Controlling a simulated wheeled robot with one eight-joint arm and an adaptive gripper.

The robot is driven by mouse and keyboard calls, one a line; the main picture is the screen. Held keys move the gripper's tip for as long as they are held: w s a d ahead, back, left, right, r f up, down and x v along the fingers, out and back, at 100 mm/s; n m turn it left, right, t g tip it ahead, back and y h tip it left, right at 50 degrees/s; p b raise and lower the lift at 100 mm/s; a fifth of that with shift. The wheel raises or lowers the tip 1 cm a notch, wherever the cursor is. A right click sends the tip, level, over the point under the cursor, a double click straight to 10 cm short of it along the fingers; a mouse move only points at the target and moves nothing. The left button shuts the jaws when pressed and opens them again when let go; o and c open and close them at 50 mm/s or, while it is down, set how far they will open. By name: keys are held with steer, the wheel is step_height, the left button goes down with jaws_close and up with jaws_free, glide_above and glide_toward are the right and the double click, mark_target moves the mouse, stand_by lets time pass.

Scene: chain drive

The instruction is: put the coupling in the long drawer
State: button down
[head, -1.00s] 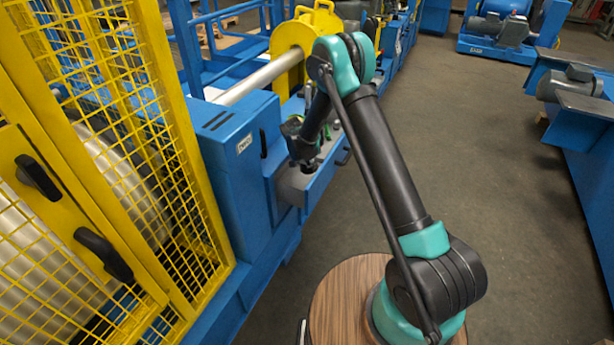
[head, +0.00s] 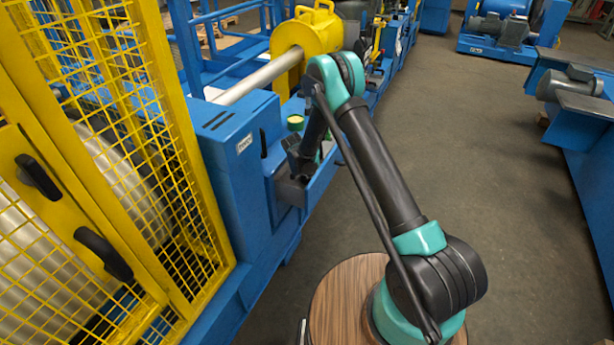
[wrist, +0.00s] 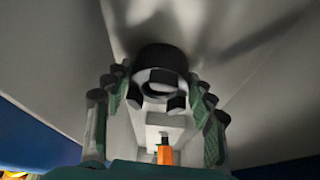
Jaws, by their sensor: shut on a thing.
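My gripper (wrist: 158,92) is shut on the coupling (wrist: 160,58), a dark ring-shaped part between its green-padded fingers in the wrist view. Pale grey surfaces lie close around it there and meet in a corner, with a shadow on them. In the head view my gripper (head: 296,172) is low beside the blue machine, over the near end of an open long blue drawer (head: 321,186) with a grey inside. The coupling is hidden there by my gripper and wrist. I cannot tell whether the coupling touches the drawer floor.
A blue cabinet (head: 228,150) stands left of the drawer, with a yellow mesh guard (head: 110,130) further left. A green round thing with a pale top (head: 295,122) is behind my wrist. A steel shaft (head: 258,78) runs to a yellow housing (head: 300,40).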

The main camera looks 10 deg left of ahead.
steer(key=c, duration=0.8)
jaws_free()
steer(key=shift+c, duration=0.2)
steer(key=v, duration=1.2)
steer(key=s+d+r+n+y, duration=0.1)
steer(key=s+d+r, duration=0.5)
steer(key=d+r, duration=0.3)
steer(key=s+d+r+n, duration=0.1)
steer(key=s+d+r, duration=0.45)
steer(key=d, duration=0.45)
steer(key=s+d+n, duration=0.1)
steer(key=s+d, duration=0.3)
steer(key=s, duration=0.3)
steer(key=s+d+r+n, duration=0.1)
steer(key=s+d, duration=0.3)
steer(key=s, duration=0.4)
steer(key=s+d+n+y, duration=0.1)
steer(key=s+d, duration=0.3)
steer(key=s, duration=0.3)
steer(key=shift+s+r, duration=0.3)
steer(key=shift+r, duration=0.05)
